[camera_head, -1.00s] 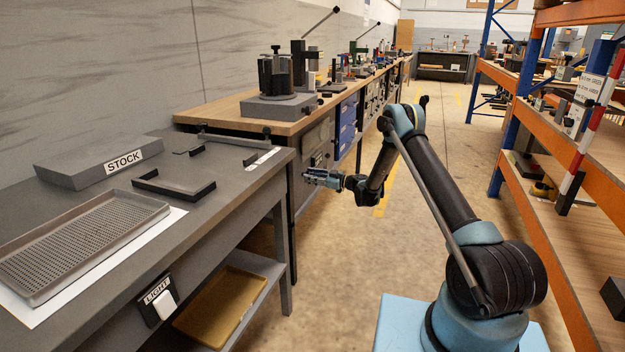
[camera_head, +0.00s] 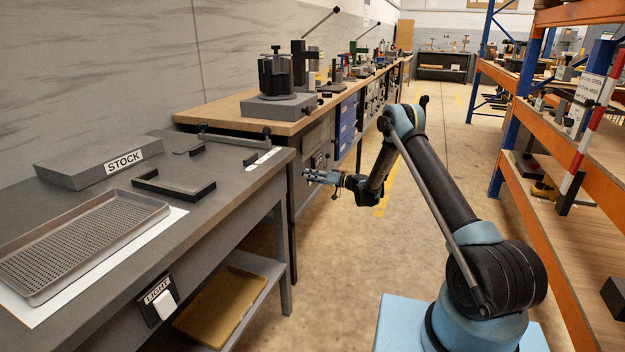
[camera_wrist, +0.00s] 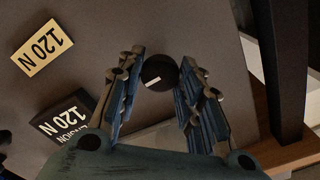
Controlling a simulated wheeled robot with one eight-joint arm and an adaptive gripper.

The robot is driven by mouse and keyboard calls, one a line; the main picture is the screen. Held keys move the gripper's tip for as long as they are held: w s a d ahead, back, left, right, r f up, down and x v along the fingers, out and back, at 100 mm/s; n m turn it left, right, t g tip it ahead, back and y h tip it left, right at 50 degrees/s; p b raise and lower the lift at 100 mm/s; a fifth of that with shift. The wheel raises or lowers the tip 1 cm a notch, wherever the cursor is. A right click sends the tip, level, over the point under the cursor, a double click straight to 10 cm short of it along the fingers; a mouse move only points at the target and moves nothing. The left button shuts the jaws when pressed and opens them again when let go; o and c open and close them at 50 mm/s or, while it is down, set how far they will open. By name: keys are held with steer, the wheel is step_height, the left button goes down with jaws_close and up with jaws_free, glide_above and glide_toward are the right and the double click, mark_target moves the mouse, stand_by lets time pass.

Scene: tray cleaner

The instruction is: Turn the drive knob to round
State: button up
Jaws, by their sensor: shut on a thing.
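In the wrist view a round black knob (camera_wrist: 159,72) with a short white mark sits on a grey panel. The white mark lies near level in that picture, slightly tilted. The two blue fingers of my gripper (camera_wrist: 158,78) are shut on the knob, one on each side at their tips. In the head view my gripper (camera_head: 318,177) is at the front of the grey cabinet under the wooden bench. The knob cannot be made out there, and no words marking its settings are readable.
A cream "120 N" plate (camera_wrist: 41,48) and a black plate reading "120 N" (camera_wrist: 66,118) are on the panel in the wrist view. A dark post (camera_wrist: 279,65) stands at right. In the head view the grey table (camera_head: 225,185) is at left and orange shelving (camera_head: 560,145) at right.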

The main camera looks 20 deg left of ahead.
steer(key=shift+d+f+n, duration=0.1)
steer(key=shift+d+n, duration=0.05)
steer(key=shift+n, duration=14.45)
steer(key=o, duration=1.1)
steer(key=shift+f, duration=0.1)
